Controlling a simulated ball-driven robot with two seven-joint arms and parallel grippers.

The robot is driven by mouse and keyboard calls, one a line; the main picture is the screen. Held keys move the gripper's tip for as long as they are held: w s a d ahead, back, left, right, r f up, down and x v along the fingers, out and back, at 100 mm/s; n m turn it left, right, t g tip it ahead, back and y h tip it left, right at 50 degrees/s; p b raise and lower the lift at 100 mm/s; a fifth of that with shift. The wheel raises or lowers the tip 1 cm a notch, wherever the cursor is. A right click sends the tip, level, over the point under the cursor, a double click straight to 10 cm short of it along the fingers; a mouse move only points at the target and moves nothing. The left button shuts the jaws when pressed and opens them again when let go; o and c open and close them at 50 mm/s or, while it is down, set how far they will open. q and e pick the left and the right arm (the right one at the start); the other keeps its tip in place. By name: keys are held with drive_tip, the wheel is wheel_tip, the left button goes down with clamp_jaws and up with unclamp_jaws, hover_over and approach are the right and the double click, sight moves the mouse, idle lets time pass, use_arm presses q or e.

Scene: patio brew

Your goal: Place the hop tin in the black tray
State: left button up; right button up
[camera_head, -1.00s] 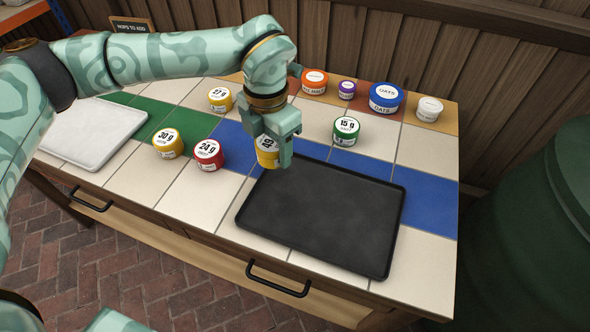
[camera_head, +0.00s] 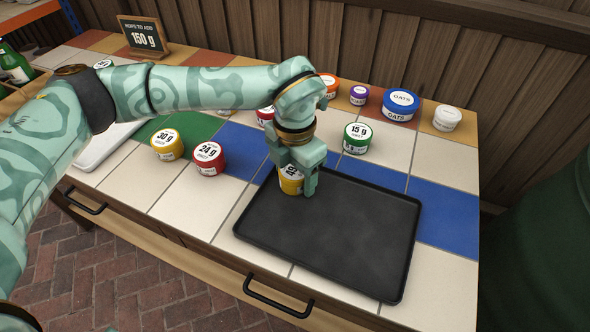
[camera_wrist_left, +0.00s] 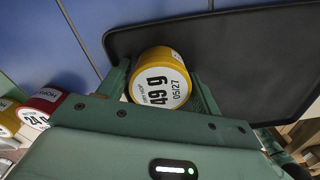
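My left gripper (camera_head: 296,176) is shut on a yellow hop tin (camera_head: 291,186). Its white lid reads 49 g in the left wrist view (camera_wrist_left: 162,86). The tin is upright between the fingers, at the far left corner of the black tray (camera_head: 330,240). In the left wrist view it overlaps the edge of the tray (camera_wrist_left: 255,60). I cannot tell whether it touches the tray. The tray is flat, low-rimmed and empty apart from this corner. My right gripper is not in view.
A yellow 30 g tin (camera_head: 167,145) and a red 24 g tin (camera_head: 209,159) stand left of the tray. A green 15 g tin (camera_head: 357,138) stands behind it. Several ingredient tubs, including blue OATS (camera_head: 400,105), line the back. A sign (camera_head: 143,36) reads 150 g.

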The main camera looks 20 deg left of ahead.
use_arm(q)
drive_tip(key=shift+r, duration=0.25)
wheel_tip(320, 180, up, 6)
drive_tip(key=p, duration=0.2)
drive_tip(key=shift+f+p, duration=0.2)
drive_tip(key=shift+p, duration=0.15)
wheel_tip(320, 180, up, 6)
drive_tip(key=p, duration=0.2)
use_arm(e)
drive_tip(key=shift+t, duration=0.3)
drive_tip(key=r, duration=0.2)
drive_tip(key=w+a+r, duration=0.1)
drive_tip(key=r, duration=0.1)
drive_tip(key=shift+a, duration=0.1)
use_arm(q)
drive_tip(key=shift+r, duration=0.1)
